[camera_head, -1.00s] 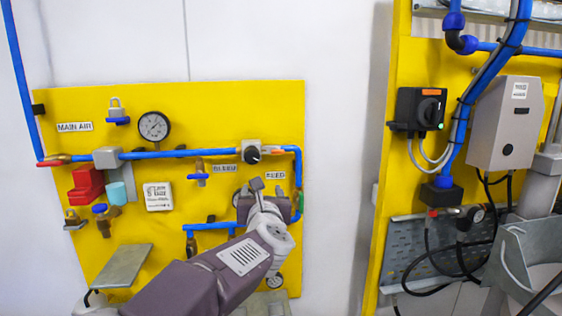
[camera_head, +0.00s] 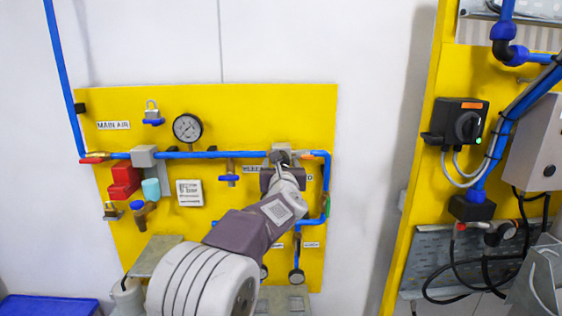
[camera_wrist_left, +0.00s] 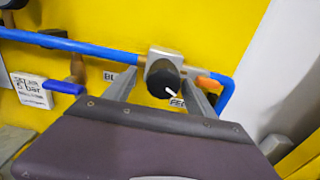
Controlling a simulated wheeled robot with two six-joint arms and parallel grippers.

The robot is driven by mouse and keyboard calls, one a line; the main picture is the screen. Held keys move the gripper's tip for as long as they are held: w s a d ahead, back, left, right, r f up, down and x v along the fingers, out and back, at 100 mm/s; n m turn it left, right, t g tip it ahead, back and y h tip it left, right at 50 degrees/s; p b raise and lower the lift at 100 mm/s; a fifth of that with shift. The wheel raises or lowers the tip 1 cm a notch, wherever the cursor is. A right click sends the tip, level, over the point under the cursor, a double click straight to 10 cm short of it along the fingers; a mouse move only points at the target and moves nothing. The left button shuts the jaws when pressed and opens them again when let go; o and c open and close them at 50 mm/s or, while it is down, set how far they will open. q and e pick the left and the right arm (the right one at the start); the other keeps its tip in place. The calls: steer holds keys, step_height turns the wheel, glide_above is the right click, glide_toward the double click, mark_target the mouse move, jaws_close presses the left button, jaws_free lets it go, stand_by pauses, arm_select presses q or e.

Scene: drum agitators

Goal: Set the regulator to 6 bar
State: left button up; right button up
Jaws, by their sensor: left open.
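The regulator's black knob (camera_wrist_left: 163,82) has a white pointer line aimed down and right in the left wrist view. It sits on a grey block (camera_wrist_left: 165,55) in the blue pipe. My left gripper (camera_wrist_left: 161,92) is open, one finger on each side of the knob; whether they touch it I cannot tell. In the head view my left gripper (camera_head: 281,164) covers most of the knob. A round gauge (camera_head: 187,128) stands above the pipe, its reading too small to tell. A white sign (camera_head: 190,193) carries the word "bar" (camera_wrist_left: 32,90). My right gripper is out of view.
A blue-handled valve (camera_head: 229,179) hangs left of the knob, with its handle (camera_wrist_left: 64,87) near my left finger. Red blocks (camera_head: 124,182) and a padlock (camera_head: 152,112) are on the yellow panel (camera_head: 240,110). A blue crate (camera_head: 48,306) is at lower left.

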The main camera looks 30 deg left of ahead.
arm_select(q)
steer(key=shift+s+d+r, duration=0.15)
steer(key=shift+s+d, duration=0.05)
steer(key=shift+s+d+r, duration=0.1)
steer(key=shift+d, duration=0.1)
steer(key=c, duration=1.4)
